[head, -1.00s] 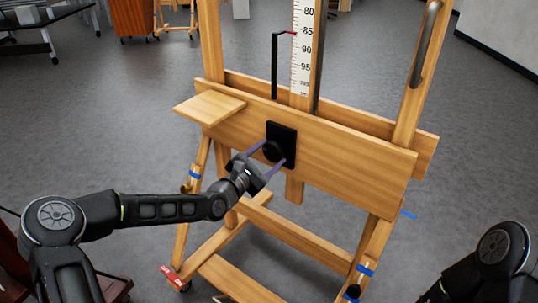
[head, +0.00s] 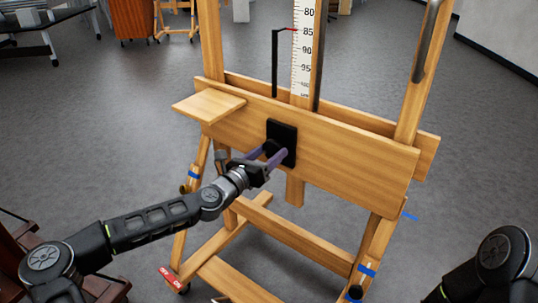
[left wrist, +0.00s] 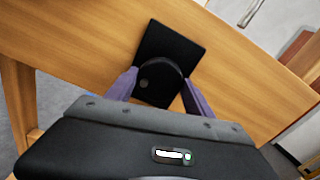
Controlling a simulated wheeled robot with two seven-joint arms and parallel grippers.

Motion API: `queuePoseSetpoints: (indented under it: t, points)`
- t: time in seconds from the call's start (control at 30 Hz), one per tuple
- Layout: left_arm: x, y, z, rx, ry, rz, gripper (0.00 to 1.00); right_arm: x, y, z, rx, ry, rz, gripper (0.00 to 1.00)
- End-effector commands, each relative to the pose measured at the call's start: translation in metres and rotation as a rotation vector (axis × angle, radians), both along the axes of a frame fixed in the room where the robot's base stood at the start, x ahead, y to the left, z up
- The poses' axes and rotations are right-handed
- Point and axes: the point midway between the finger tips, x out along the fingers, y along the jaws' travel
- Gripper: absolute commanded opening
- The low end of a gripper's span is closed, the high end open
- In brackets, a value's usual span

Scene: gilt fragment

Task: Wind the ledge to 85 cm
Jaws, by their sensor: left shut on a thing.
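The wooden ledge (head: 350,158) runs across the easel, with a square black plate (head: 287,132) on its front. A round black knob (left wrist: 161,80) stands out from the plate in the left wrist view. My left gripper (head: 272,156) is shut on the knob, with a purple finger on either side of it; the fingers hide part of it in the head view. The white scale (head: 302,65) rises above the ledge. A black rod with a red pointer (head: 289,30) points close to the 85 mark; the exact reading is too small to tell. My right gripper is out of view.
A small wooden shelf (head: 209,105) sticks out from the ledge's left end, above my left forearm. The easel's lower beams (head: 295,236) and a red on/off tag (head: 170,274) lie below. Grey floor is open to the right.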

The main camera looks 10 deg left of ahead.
Motion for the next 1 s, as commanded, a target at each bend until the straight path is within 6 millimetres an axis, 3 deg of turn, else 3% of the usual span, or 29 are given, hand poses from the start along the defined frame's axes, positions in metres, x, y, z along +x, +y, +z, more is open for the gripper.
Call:
queuePoseSetpoints:
  t: [0.53, 0.57, 0.8, 1.0]
  points:
    - [0.0001, 0.0004, -0.0011, -0.031, 0.016, 0.002, 0.21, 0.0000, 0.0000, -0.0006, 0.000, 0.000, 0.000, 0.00]
    - [0.0001, 0.0004, -0.0012, -0.031, 0.016, 0.002, 0.63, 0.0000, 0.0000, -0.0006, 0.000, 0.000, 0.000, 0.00]
    - [0.0000, 0.0002, -0.0008, -0.031, 0.015, 0.001, 0.83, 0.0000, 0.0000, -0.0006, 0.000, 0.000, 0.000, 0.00]
    - [-0.0001, 0.0001, -0.0005, -0.030, 0.014, 0.001, 0.83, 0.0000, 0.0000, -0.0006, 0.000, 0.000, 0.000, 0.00]
